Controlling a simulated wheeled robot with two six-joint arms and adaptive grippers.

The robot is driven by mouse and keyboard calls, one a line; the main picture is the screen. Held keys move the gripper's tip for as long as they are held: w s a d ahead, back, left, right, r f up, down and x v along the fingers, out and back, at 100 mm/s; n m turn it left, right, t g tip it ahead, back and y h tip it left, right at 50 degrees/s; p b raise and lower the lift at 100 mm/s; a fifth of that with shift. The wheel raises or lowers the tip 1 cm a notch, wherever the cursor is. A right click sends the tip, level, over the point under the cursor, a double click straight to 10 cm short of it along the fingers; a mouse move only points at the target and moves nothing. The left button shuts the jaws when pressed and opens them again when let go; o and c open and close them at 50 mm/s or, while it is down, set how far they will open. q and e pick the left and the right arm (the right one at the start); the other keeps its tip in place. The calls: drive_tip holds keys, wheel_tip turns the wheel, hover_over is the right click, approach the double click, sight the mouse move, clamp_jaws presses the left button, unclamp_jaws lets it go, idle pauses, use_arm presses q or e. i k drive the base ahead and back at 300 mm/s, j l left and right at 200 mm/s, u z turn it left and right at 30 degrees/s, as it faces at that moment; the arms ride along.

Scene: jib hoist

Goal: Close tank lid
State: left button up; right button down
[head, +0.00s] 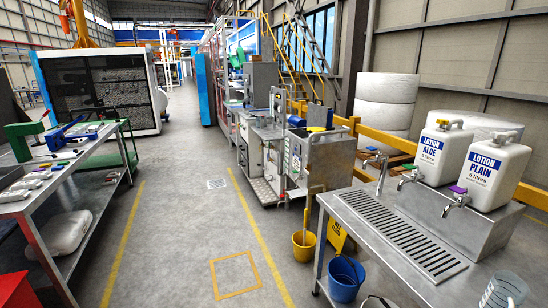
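Neither of my grippers is in view. A line of stainless steel equipment stands in the middle distance. At its near end is a box-shaped steel tank or cabinet (328,163). A dark-and-yellow item (316,129) sits at its top. A narrow upright panel (279,105) rises behind it to the left; I cannot tell whether this is a raised lid. Which part is the tank lid, and whether it is open, cannot be made out from here.
A steel drain counter (392,232) with two white lotion containers (443,153) (493,172) stands at right. A yellow bucket (304,245), a yellow floor sign (338,235) and a blue bucket (346,279) stand beside it. A workbench (40,190) is at left. The marked aisle (180,240) between is clear.

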sight(317, 114)
drive_tip(key=i+j+u, duration=0.2)
drive_tip(key=i+j, duration=0.15)
drive_tip(key=i, duration=0.55)
drive_tip(key=i+j+u, duration=0.15)
drive_tip(key=i, duration=0.75)
drive_tip(key=i+j+u, duration=0.2)
drive_tip(key=i, duration=0.75)
drive_tip(key=i+l+z, duration=0.2)
drive_tip(key=i, duration=0.3)
drive_tip(key=i+z, duration=0.15)
drive_tip(key=i, duration=0.35)
drive_tip(key=i+j+z, duration=0.2)
drive_tip(key=i, duration=0.3)
drive_tip(key=i+z, duration=0.2)
drive_tip(key=i, duration=0.3)
drive_tip(key=i+j+z, duration=0.15)
drive_tip(key=i, duration=0.35)
drive_tip(key=i+j+z, duration=0.2)
drive_tip(key=i, duration=0.25)
drive_tip(key=j, duration=0.05)
